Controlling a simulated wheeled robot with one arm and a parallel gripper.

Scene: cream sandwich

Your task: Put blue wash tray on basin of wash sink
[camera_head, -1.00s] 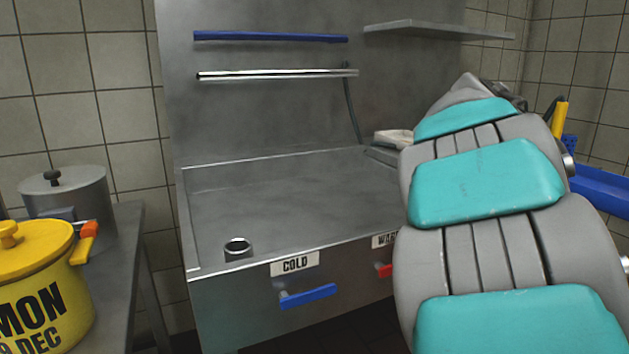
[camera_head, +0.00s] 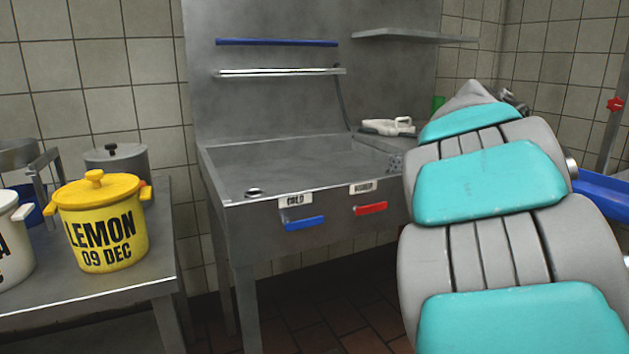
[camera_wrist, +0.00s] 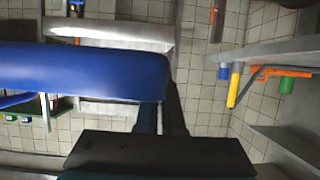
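The blue wash tray (camera_head: 604,193) shows in part at the right edge of the head view, beyond my arm, which hides the rest. In the wrist view the blue tray (camera_wrist: 85,72) fills the left side, its near end at the fingers of my gripper (camera_wrist: 160,112). The dark fingers are close together and seem shut on that end, with the tray held up off any surface. The wash sink's steel basin (camera_head: 310,163) is left of centre in the head view, empty, with a round drain. My gripper is hidden in the head view.
A side table (camera_head: 130,285) at left holds a yellow LEMON pot (camera_head: 100,222), a white pot (camera_head: 12,240) and a grey pot (camera_head: 118,157). A white object (camera_head: 388,125) lies on the sink's right ledge. A shelf (camera_head: 415,36) juts out above. Floor before the sink is open.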

